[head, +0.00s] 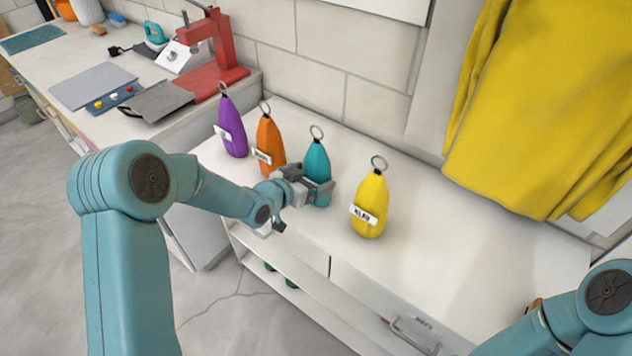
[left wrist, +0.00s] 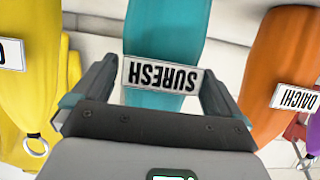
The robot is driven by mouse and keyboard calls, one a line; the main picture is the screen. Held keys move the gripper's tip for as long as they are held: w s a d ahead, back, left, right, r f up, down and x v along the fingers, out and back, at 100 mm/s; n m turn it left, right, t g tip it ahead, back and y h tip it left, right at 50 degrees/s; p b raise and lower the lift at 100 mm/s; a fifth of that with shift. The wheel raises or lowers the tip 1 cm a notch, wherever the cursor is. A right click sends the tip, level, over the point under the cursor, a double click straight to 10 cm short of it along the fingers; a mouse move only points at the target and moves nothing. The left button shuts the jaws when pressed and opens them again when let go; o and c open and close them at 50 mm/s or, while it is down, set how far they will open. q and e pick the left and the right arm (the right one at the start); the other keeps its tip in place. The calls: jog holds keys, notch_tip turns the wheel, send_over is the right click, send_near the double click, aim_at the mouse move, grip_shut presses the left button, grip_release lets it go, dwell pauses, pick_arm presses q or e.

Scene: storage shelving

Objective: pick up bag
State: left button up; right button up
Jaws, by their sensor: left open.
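Several bags with ring tops and name labels stand in a row on a white cabinet top: purple (head: 231,126), orange (head: 269,137), teal (head: 317,162) and yellow (head: 371,200). My left gripper (head: 318,190) is at the lower part of the teal bag. In the left wrist view the teal bag (left wrist: 165,35), labelled SURESH upside down, lies between the open fingers (left wrist: 160,82). I cannot tell whether the fingers touch it. The yellow bag (left wrist: 22,75) and orange bag (left wrist: 278,70) stand on either side. My right arm shows at the lower right; its gripper is not visible.
A yellow cloth (head: 545,120) hangs at the right above the white cabinet top (head: 480,255). A red press (head: 218,60) stands on the workbench at the left. The cabinet top right of the yellow bag is clear. A tiled wall runs behind the bags.

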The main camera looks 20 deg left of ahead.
aim_at(316, 138)
pick_arm(q)
jog(key=shift+x, duration=1.2)
jog(key=shift+w, duration=0.1)
jog(key=c, duration=0.9)
jog(key=shift+r, duration=0.1)
jog(key=shift+c, duration=0.8)
notch_tip(316, 138, up, 12)
jog(key=shift+r, duration=0.1)
notch_tip(316, 138, up, 8)
jog(key=p, duration=0.3)
